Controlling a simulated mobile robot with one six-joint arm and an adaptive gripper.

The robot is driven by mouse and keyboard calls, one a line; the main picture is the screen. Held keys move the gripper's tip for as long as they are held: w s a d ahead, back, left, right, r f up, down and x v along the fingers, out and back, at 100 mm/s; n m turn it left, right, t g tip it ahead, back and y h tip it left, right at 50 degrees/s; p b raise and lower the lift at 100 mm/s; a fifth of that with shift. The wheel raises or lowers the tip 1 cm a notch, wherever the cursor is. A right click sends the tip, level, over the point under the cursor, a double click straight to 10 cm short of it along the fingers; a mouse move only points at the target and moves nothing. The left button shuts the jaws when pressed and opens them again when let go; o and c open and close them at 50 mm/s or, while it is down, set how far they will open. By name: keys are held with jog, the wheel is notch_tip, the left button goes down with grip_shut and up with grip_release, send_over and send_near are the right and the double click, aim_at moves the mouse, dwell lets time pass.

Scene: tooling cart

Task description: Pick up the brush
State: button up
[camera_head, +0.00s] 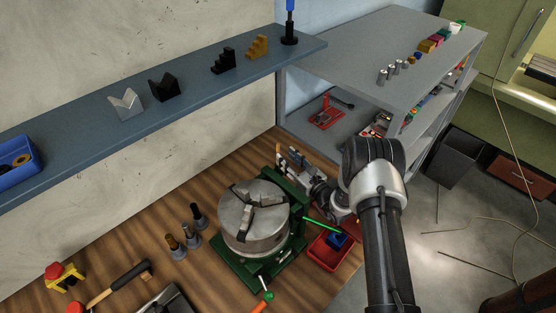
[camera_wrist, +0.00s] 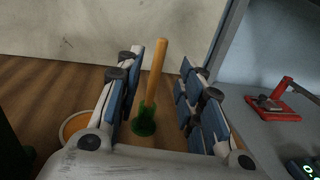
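What looks like the brush (camera_wrist: 157,72) shows in the wrist view, with a slim wooden handle and a green lower end. It is over the wooden bench, seen between my two fingers. My gripper (camera_wrist: 160,85) is open, with a clear gap on each side of the handle, and neither finger touches it. In the head view my gripper (camera_head: 297,165) is low at the back corner of the bench, behind the lathe chuck. I cannot make out the brush for sure in the head view.
The grey chuck (camera_head: 255,218) on its green base stands close in front of my gripper. The grey shelf unit (camera_head: 345,62) is to the right, with a red tool (camera_wrist: 279,103) on it. A red bin (camera_head: 325,257) sits at the bench's right. The wall is just behind.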

aim_at(278, 151)
jog(key=x, duration=0.5)
jog(key=shift+w+a+f+b, duration=0.2)
jog(key=shift+a+f+b, duration=0.1)
jog(key=shift+f+b, duration=0.1)
jog(key=shift+w+a, duration=0.1)
jog(key=shift+w, duration=0.05)
jog(key=shift+r, duration=0.1)
jog(key=shift+c, duration=0.2)
grip_shut()
